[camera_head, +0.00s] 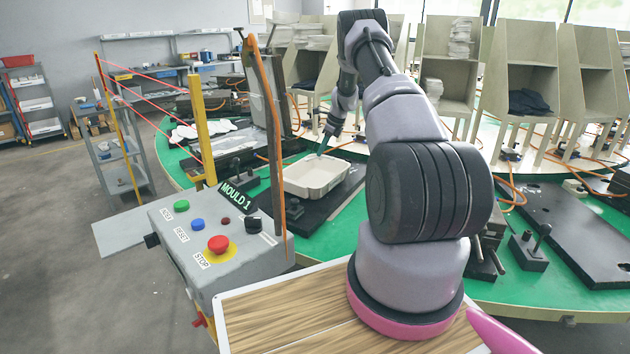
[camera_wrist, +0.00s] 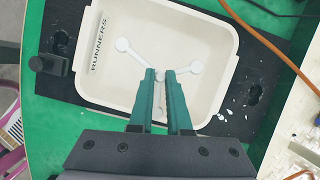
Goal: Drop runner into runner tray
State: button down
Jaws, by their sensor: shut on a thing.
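The runner tray (camera_wrist: 203,32) is a white open box marked RUNNERS; it fills the upper middle of the wrist view and also shows in the head view (camera_head: 314,187). The runner (camera_wrist: 137,55) is a thin white branched piece with round ends. My gripper (camera_wrist: 160,73) has two teal fingers, shut on the runner near its middle. In the head view my gripper (camera_head: 322,150) points down at the tray's far side. The runner lies within the tray's outline in the wrist view; its height above the floor of the tray is hard to tell.
The tray stands on a dark plate (camera_wrist: 252,120) with small white scraps beside it, on the green turntable (camera_head: 335,235). A clamp (camera_wrist: 48,66) stands at the tray's left. A control box (camera_head: 250,250) with a red stop button stands at front left. An orange hose (camera_wrist: 268,45) runs at right.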

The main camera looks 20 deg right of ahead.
jog(key=c, duration=0.8)
grip_release()
jog(key=v, duration=1)
jog(key=shift+s+d+r, duration=0.1)
jog(key=shift+r, duration=0.3)
